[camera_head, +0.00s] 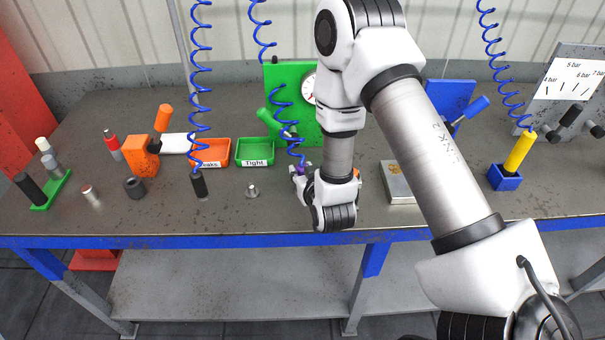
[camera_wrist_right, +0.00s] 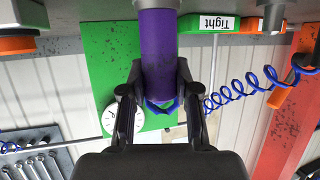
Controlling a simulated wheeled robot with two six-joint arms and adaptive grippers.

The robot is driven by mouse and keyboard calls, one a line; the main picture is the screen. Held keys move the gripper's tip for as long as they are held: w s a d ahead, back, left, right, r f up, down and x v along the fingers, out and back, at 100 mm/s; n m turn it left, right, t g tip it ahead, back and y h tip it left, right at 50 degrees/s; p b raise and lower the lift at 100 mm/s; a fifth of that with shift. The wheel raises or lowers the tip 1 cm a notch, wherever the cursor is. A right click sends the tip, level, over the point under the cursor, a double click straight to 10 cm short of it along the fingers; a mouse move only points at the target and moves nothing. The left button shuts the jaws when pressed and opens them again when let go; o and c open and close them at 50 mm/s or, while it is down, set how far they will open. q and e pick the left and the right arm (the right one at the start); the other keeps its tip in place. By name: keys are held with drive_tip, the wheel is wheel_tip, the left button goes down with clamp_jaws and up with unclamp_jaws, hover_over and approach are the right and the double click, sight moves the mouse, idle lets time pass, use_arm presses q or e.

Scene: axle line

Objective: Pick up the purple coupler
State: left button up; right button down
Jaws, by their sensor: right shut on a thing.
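The purple coupler (camera_wrist_right: 158,45) is a smooth cylinder in the right wrist view. My right gripper (camera_wrist_right: 157,92) is shut on it, one dark finger on each side. In the head view only a small purple bit of the coupler (camera_head: 299,171) shows, at the lower end of a blue coiled hose (camera_head: 281,105). The right gripper (camera_head: 303,175) is there, mostly hidden behind my white wrist. My left gripper is in neither view.
A green panel with a gauge (camera_head: 275,80) stands behind. An orange bin (camera_head: 212,146) and a green bin marked Tight (camera_head: 253,148) stand left of my wrist. A black coupler (camera_head: 199,185) hangs on another blue hose. A grey block (camera_head: 393,178) lies to the right.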

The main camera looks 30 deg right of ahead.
drive_tip(key=shift+w+r, duration=0.15)
drive_tip(key=shift+r, duration=0.45)
wheel_tip(320, 180, up, 2)
drive_tip(key=shift+r+b, duration=0.1)
drive_tip(key=shift+b, duration=0.45)
drive_tip(key=s+a+b, duration=0.1)
drive_tip(key=s, duration=0.2)
drive_tip(key=p, duration=1.5)
approach(302, 167)
drive_tip(key=s+a, duration=0.5)
drive_tip(key=shift+a+b, duration=0.15)
drive_tip(key=shift+b, duration=0.15)
